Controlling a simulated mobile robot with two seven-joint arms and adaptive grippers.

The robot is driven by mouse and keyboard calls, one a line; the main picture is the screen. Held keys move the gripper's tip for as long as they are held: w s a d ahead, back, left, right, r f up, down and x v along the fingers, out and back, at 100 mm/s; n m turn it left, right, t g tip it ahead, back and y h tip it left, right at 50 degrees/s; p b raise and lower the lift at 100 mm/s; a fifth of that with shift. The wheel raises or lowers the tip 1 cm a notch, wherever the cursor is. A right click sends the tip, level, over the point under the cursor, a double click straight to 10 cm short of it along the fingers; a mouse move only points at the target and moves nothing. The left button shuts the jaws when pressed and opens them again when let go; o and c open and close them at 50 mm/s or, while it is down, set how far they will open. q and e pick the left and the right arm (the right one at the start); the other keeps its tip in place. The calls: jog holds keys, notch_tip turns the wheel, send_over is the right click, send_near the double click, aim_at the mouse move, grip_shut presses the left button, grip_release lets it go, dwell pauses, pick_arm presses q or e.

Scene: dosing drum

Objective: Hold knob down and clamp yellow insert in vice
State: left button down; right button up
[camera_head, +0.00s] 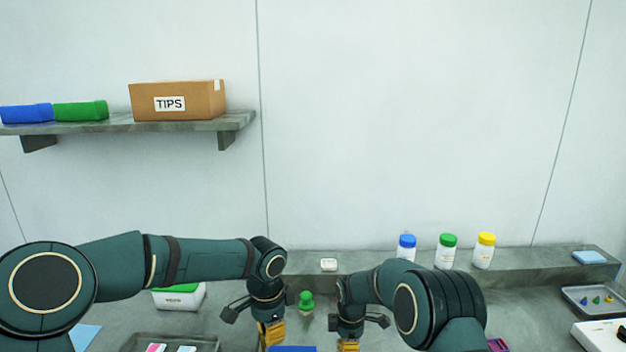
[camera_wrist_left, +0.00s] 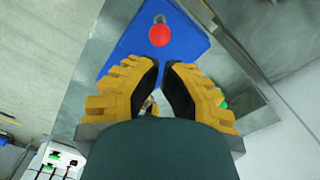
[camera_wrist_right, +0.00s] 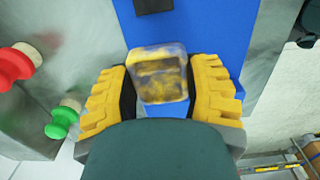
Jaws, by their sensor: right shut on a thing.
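My right gripper (camera_wrist_right: 160,95) is shut on a translucent block with yellow inside, which looks like the yellow insert (camera_wrist_right: 158,75). It holds this above a blue surface (camera_wrist_right: 210,30). A dark square part (camera_wrist_right: 153,5) shows at the top edge; I cannot tell if it is the vice. In the left wrist view a red round knob (camera_wrist_left: 159,35) sits on a blue plate (camera_wrist_left: 125,45), just beyond my left gripper (camera_wrist_left: 161,66). Its fingertips are close together with a narrow gap, and contact with the knob is unclear. In the head view both grippers hang low at the bottom centre.
A green knob-shaped piece (camera_head: 306,301) stands on the bench between my arms. Three capped bottles (camera_head: 447,252) stand on the back ledge. A tray (camera_head: 598,301) with small coloured pieces lies at right. A white box with green lid (camera_head: 180,297) is behind my left arm.

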pick_arm(q)
jog(key=shift+f, duration=1.05)
jog(key=shift+f, duration=1.1)
jog(key=shift+f, duration=1.1)
jog(key=shift+f, duration=0.1)
jog(key=shift+f, duration=1)
